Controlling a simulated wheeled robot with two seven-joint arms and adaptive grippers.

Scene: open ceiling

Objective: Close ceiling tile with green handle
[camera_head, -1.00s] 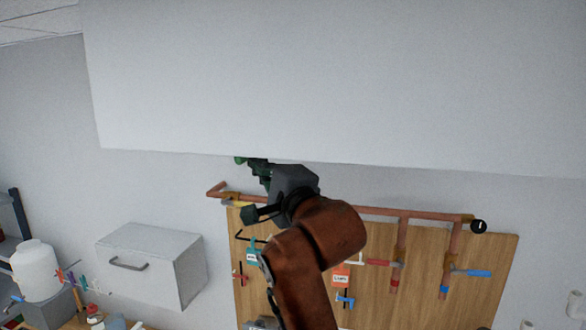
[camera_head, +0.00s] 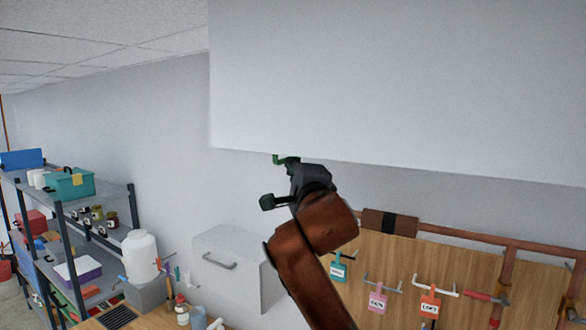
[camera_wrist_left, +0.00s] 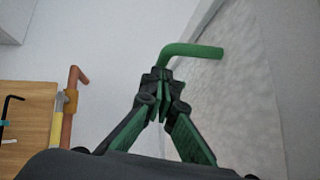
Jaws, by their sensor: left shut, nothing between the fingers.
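The ceiling tile (camera_head: 400,85) hangs open as a large pale panel across the upper right of the head view. Its speckled face (camera_wrist_left: 225,95) shows on the right of the left wrist view. The green handle (camera_wrist_left: 190,50) is a bent bar at the tile; in the head view only a small green piece (camera_head: 279,159) shows at the tile's lower edge. My left gripper (camera_wrist_left: 158,76) is shut and empty, its tips right by the handle's bent end. Whether they touch it I cannot tell. In the head view the left gripper (camera_head: 291,164) is just below the tile's edge. My right gripper is out of view.
A grey wall cabinet (camera_head: 232,266) is below left of the arm. A wooden board (camera_head: 450,258) with hooks, tags and copper pipes (camera_head: 460,236) is at lower right. Shelves (camera_head: 110,195) with boxes stand far left, near a white jug (camera_head: 141,256). The left wall area is clear.

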